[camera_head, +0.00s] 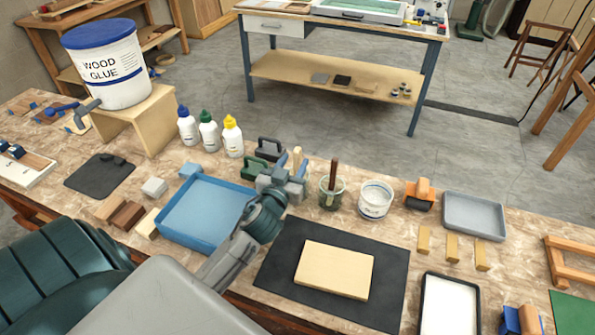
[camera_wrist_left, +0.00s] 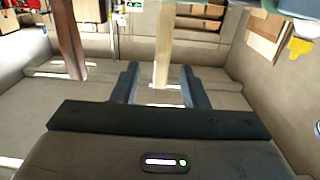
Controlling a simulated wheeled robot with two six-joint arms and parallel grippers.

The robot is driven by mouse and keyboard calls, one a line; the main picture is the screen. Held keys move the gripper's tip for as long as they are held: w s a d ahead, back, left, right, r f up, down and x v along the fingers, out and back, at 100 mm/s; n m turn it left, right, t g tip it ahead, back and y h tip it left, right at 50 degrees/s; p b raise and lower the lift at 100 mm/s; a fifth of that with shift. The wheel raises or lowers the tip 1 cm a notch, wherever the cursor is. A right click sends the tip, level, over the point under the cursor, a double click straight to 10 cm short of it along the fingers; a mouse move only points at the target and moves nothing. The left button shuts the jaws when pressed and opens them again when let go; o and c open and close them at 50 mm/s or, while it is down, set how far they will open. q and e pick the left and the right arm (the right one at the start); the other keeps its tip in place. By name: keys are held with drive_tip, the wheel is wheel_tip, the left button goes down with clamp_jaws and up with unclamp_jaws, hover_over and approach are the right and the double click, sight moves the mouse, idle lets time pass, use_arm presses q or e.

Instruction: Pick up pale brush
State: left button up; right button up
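The pale brush shows as an upright pale wooden handle (camera_head: 297,158) just beyond my left gripper in the head view. In the left wrist view the pale handle (camera_wrist_left: 163,45) stands between my left gripper's two fingers (camera_wrist_left: 162,85), with a gap on each side. That gripper (camera_head: 287,171) is open, low over the bench. The brush's lower end is hidden. A dark brown brush handle (camera_head: 334,174) stands in a glass jar (camera_head: 331,194) to the right, and it also shows at the left of the wrist view (camera_wrist_left: 68,40). My right gripper is not in view.
A white pot (camera_head: 375,200) stands right of the jar. A blue tray (camera_head: 205,212) lies left of my gripper, with glue bottles (camera_head: 209,131) behind it. A pale board (camera_head: 334,270) lies on a black mat (camera_head: 388,290) in front. Small clamps (camera_head: 270,149) sit close by.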

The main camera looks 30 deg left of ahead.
sight(300, 151)
use_arm(q)
drive_tip(key=p+x, duration=0.2)
drive_tip(key=x, duration=0.2)
drive_tip(key=shift+w+a+r, duration=0.1)
drive_tip(key=shift+w+r, duration=0.1)
drive_tip(key=shift+w+p, duration=0.3)
drive_tip(key=shift+p, duration=0.05)
drive_tip(key=shift+w+a+f, duration=0.1)
drive_tip(key=shift+f, duration=0.1)
drive_tip(key=c, duration=0.7)
clamp_jaws()
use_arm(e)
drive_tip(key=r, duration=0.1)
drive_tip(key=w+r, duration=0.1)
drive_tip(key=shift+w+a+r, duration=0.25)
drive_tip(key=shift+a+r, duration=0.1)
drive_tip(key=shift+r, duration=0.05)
